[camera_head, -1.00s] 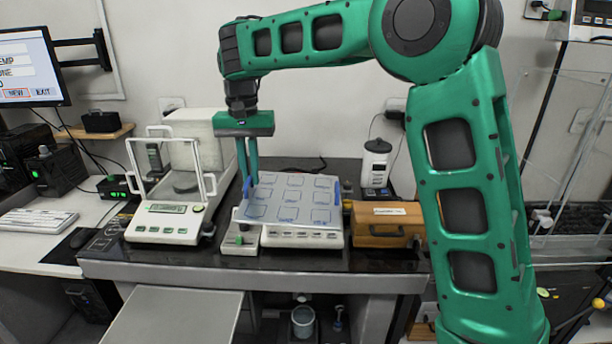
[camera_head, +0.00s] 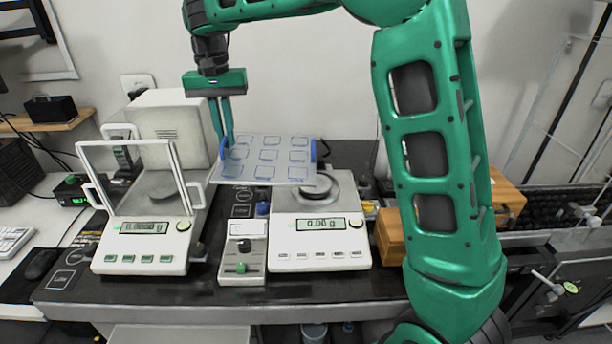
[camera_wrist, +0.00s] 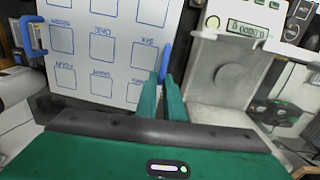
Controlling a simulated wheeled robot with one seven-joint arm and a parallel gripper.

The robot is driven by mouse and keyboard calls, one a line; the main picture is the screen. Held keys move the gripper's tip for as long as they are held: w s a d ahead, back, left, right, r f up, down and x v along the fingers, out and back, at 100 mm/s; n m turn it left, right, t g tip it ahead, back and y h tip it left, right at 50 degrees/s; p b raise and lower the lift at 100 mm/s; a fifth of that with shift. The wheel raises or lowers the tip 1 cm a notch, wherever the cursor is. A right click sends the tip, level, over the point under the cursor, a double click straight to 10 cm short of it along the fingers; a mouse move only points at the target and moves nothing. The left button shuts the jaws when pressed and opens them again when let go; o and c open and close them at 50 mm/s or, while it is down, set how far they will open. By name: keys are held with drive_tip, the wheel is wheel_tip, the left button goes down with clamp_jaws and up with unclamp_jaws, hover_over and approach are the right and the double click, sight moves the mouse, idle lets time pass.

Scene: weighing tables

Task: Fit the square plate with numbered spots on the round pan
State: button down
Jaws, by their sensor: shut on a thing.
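The white square plate (camera_head: 262,162) has blue-outlined, marked spots and a blue handle on each side. My gripper (camera_head: 225,140) is shut on its left handle and holds it in the air, roughly level. In the wrist view the plate (camera_wrist: 98,45) fills the upper left, and the handle (camera_wrist: 166,58) is at the tips of my gripper (camera_wrist: 165,80). The round pan (camera_head: 320,187) sits on the right balance (camera_head: 318,228), which reads 0.00 g. The plate hangs apart from it, to its upper left in the head view, and hides part of the pan.
The left balance (camera_head: 143,240) has an open-framed draft shield and its own round pan (camera_head: 163,186); it shows at right in the wrist view (camera_wrist: 214,95). A small control box (camera_head: 242,258) stands between the balances. A wooden box (camera_head: 391,240) is right of the right balance.

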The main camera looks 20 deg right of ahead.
sight(274, 140)
drive_tip(key=shift+w+d, duration=0.2)
drive_tip(key=d+f, duration=0.2)
drive_tip(key=d, duration=0.1)
drive_tip(key=d+f, duration=0.2)
drive_tip(key=d, duration=0.2)
drive_tip(key=d+f, duration=0.2)
drive_tip(key=d, duration=0.2)
drive_tip(key=shift+s+d+f, duration=0.25)
drive_tip(key=shift+s+f, duration=0.25)
drive_tip(key=shift+f, duration=1.95)
drive_tip(key=c, duration=1.9)
unclamp_jaws()
wheel_tip(274, 140, up, 12)
drive_tip(key=shift+a, duration=0.1)
